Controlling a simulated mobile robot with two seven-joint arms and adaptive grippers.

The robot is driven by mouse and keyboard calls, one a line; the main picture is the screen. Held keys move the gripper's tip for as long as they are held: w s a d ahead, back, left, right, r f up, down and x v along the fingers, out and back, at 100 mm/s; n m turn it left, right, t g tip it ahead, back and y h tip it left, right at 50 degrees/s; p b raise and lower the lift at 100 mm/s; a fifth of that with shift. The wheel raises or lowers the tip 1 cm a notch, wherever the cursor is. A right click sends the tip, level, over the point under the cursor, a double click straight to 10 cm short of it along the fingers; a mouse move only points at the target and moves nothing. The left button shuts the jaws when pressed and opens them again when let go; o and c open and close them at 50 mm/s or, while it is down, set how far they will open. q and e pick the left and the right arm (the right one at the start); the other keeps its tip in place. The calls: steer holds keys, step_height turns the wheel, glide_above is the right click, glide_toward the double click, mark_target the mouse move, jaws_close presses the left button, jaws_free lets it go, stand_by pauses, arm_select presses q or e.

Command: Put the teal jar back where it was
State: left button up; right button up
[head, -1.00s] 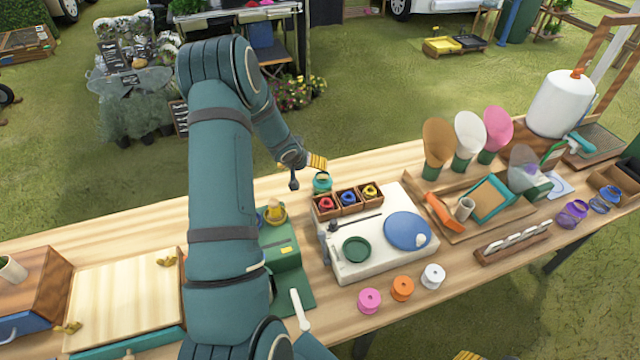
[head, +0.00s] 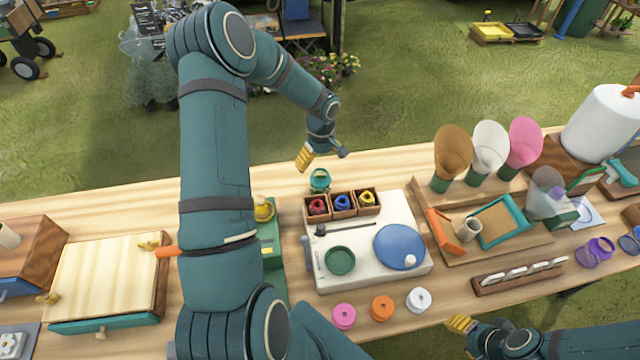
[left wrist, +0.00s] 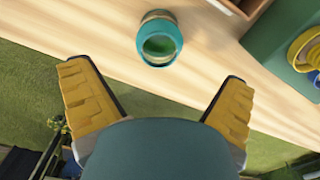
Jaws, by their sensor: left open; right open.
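The teal jar (head: 320,181) stands on the wooden table behind the small wooden boxes. It also shows in the left wrist view (left wrist: 160,40), upright, its mouth open to the camera and greenish inside. My left gripper (head: 322,155) is open and empty, just behind and above the jar. In the left wrist view its yellow fingers (left wrist: 154,78) are wide apart, with the jar beyond the tips and touching neither finger.
Cones (head: 453,150) stand to the right. A green scale-like box (head: 268,245) is partly hidden by my left arm.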

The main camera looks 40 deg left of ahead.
mark_target(320, 183)
arm_select(q)
step_height(320, 183, down, 11)
steer(key=shift+a+r, duration=0.15)
steer(key=c, duration=1.3)
